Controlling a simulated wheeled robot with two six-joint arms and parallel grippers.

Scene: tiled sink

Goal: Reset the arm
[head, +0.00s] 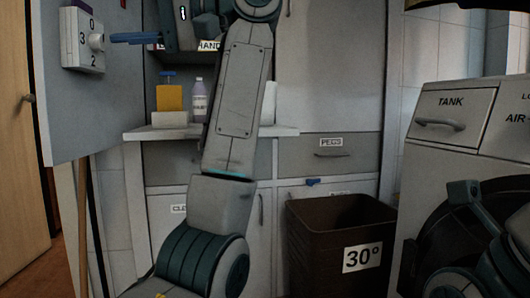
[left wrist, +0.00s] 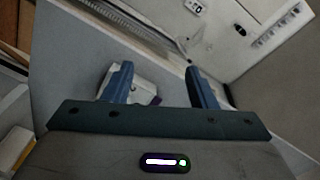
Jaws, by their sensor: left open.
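My left arm (head: 232,95) rises through the middle of the head view and bends left at the top. Its gripper (head: 114,38) has blue fingers pointing left at a white dial box (head: 74,40) with a round knob (head: 97,42), fixed on a grey panel. The fingertips look close to the knob; I cannot tell if they touch it. In the left wrist view the gripper (left wrist: 160,75) has its two fingers apart. A pale object (left wrist: 143,88), probably the dial, shows behind and beside the left finger. My right arm shows at the lower right of the head view; its gripper is not visible.
A shelf (head: 170,133) behind my left arm holds a yellow dispenser (head: 170,97) and a pale bottle (head: 199,101). A brown bin (head: 310,228) marked 30° stands right of centre. A machine labelled TANK (head: 450,105) fills the right side.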

